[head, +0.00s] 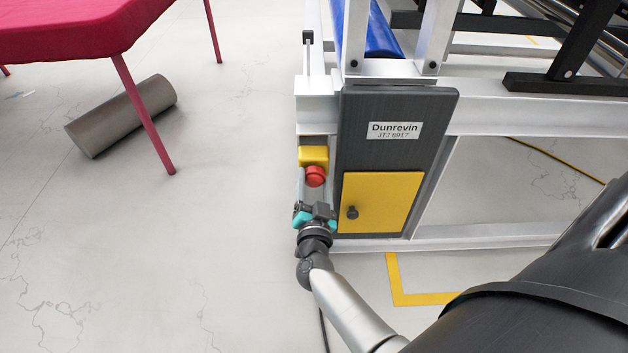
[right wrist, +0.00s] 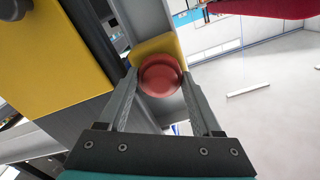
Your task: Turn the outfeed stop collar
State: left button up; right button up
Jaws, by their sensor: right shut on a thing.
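The red round stop collar (head: 315,176) sits on a yellow box (head: 313,156) on the side of the white machine frame, left of the dark Dunrevin panel. My right gripper (head: 315,187) reaches up to it from below. In the right wrist view the red collar (right wrist: 160,75) lies between the two grey fingertips (right wrist: 159,82) of my right gripper, which is shut on it from both sides. Part of the yellow box (right wrist: 150,46) shows behind it. My left gripper is not in view.
The dark panel (head: 388,112) has a yellow door (head: 382,202) with a black knob (head: 352,212), close right of my right gripper. A red-topped table (head: 75,30) and a grey cylinder (head: 120,115) are at left. The floor between is clear.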

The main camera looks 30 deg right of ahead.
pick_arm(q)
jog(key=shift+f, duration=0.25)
pick_arm(e)
jog(key=shift+m, duration=1.3)
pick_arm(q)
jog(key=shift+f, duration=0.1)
pick_arm(e)
jog(key=o, duration=1.4)
